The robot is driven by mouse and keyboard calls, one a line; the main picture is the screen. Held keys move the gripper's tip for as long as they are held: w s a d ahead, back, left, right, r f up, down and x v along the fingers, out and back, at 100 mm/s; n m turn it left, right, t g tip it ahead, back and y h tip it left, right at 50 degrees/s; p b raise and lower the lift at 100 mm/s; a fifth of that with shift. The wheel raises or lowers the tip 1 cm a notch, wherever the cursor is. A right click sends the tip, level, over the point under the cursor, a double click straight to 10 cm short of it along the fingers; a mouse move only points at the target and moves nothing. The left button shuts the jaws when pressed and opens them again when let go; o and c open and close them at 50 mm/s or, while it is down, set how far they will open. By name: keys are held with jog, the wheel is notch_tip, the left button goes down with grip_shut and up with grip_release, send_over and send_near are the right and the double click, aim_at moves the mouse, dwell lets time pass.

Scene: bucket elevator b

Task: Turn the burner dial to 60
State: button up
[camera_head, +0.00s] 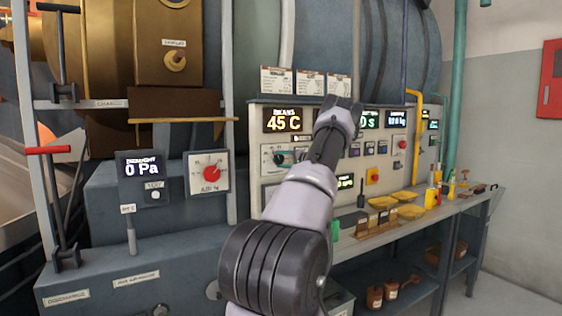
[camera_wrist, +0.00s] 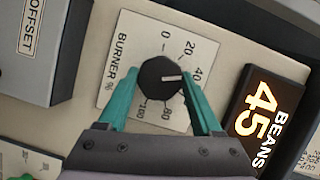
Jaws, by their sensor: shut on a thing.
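The burner dial (camera_wrist: 158,78) is a round black knob on a white plate marked "BURNER %" (camera_wrist: 112,80) in the wrist view. Its white pointer line points right, toward the 40 mark or slightly below it. Part of the scale past 40 is hidden behind the right finger. My gripper (camera_wrist: 158,86) has teal fingers, one on each side of the knob, shut on it.
The orange "BEANS 45" display (camera_wrist: 262,118) is right of the dial, and a grey "OFFSET" box (camera_wrist: 35,50) is at upper left. In the head view, a red dial (camera_head: 211,171) is to the left. Yellow trays (camera_head: 408,212) lie on the bench at right.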

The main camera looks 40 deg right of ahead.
jog(key=m+t, duration=0.1)
jog(key=m, duration=0.3)
jog(key=shift+f+t+y, duration=0.2)
jog(key=shift+t+y, duration=0.1)
jog(key=shift+t, duration=0.1)
jog(key=shift+f+m+t+h, duration=0.1)
jog(key=shift+m+t+h, duration=0.4)
jog(key=shift+m, duration=1.6)
jog(key=o, duration=1.3)
jog(key=shift+o, duration=0.2)
jog(key=shift+s, duration=0.15)
jog(key=s+d+f, duration=0.1)
jog(key=s+f, duration=0.1)
jog(key=s, duration=0.8)
jog(key=shift+s+d, duration=0.15)
